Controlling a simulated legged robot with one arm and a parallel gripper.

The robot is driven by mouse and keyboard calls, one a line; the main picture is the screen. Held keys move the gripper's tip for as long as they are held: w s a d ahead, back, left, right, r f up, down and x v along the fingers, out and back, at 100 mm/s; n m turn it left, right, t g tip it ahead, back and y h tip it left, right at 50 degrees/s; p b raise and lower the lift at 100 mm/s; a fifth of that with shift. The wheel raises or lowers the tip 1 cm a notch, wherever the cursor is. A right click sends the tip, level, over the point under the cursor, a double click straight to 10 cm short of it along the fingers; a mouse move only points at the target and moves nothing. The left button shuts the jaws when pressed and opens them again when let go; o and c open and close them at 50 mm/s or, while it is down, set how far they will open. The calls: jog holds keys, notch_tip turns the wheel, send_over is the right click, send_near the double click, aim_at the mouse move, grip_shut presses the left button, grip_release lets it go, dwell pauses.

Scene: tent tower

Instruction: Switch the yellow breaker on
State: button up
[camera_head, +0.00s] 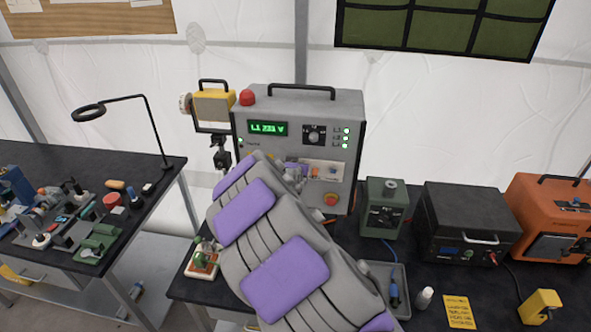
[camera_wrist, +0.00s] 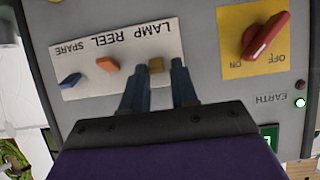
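The yellow breaker (camera_wrist: 156,66) is a small dull-yellow toggle on a white labelled strip (camera_wrist: 90,48) on the grey panel, seen upside down in the wrist view. My gripper (camera_wrist: 158,68) is open, with one finger on each side of the yellow breaker. Whether the fingers touch it, and which way its lever is set, I cannot tell. An orange toggle (camera_wrist: 107,64) and a blue toggle (camera_wrist: 72,80) sit beside it on the strip. In the head view my gripper (camera_head: 294,178) is at the front of the grey power box (camera_head: 285,105), and the yellow breaker is hidden.
A red rotary handle (camera_wrist: 265,40) on a yellow OFF/ON plate is close by on the panel. A red stop button (camera_head: 331,199) is below the strip. A green box (camera_head: 383,208) and a black case (camera_head: 467,222) stand to the right.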

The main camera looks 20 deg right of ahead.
jog(key=shift+o, duration=1.4)
jog(key=shift+s, duration=0.1)
jog(key=v, duration=1.7)
jog(key=shift+s, duration=0.15)
